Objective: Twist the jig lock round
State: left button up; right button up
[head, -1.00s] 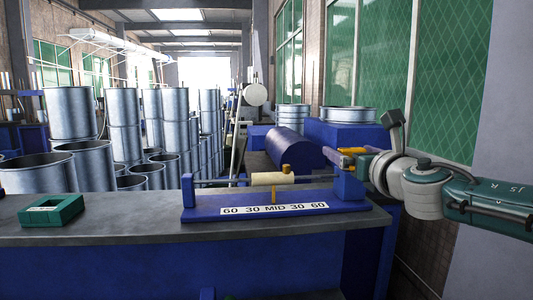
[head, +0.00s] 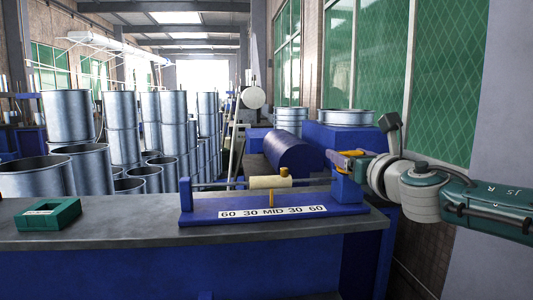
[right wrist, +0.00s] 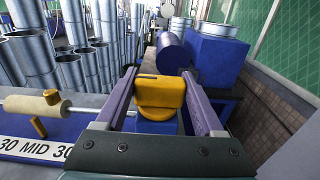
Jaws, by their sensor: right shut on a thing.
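The blue jig (head: 205,214) stands on the bench, with a strip marked 60 30 MID 30 60 along its front. Its lock, a yellow knob, tops the blue post (head: 347,188) at the jig's right end. My right gripper (head: 343,158) reaches it from the right. In the right wrist view the lock (right wrist: 160,93) sits between the two purple fingers, and the gripper is shut on it. A cream roller (head: 268,182) with a small yellow block on top sits on the jig's rod. A yellow pointer (head: 271,198) stands below it. My left gripper is out of view.
Metal pail shells (head: 68,115) stand behind. A blue drum (head: 290,152) and blue box (head: 345,137) are beyond the jig. The bench between box and jig is clear.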

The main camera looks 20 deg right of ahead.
jog(key=shift+m+h, duration=0.3)
jog(key=shift+h, duration=0.2)
jog(key=shift+p, duration=0.35)
jog(key=shift+a+m+g+h, duration=0.1)
jog(key=shift+m+g+h, duration=0.6)
jog(key=shift+h, duration=0.5)
jog(key=shift+f+m+g+h, duration=0.1)
jog(key=shift+m+g+h, duration=0.4)
jog(key=shift+m+h, duration=0.5)
jog(key=m+g+h+b, duration=0.2)
jog(key=b, duration=0.2)
jog(key=m+g+h+b, duration=0.2)
jog(key=h+b, duration=0.1)
jog(key=b, duration=0.2)
jog(key=shift+f+g, duration=0.2)
jog(key=shift+g, duration=0.2)
jog(key=shift+r+m+g+h+b, duration=0.3)
jog(key=shift+m+g+h+b, duration=0.25)
jog(key=shift+b, duration=0.6)
jog(key=o, duration=1.4)
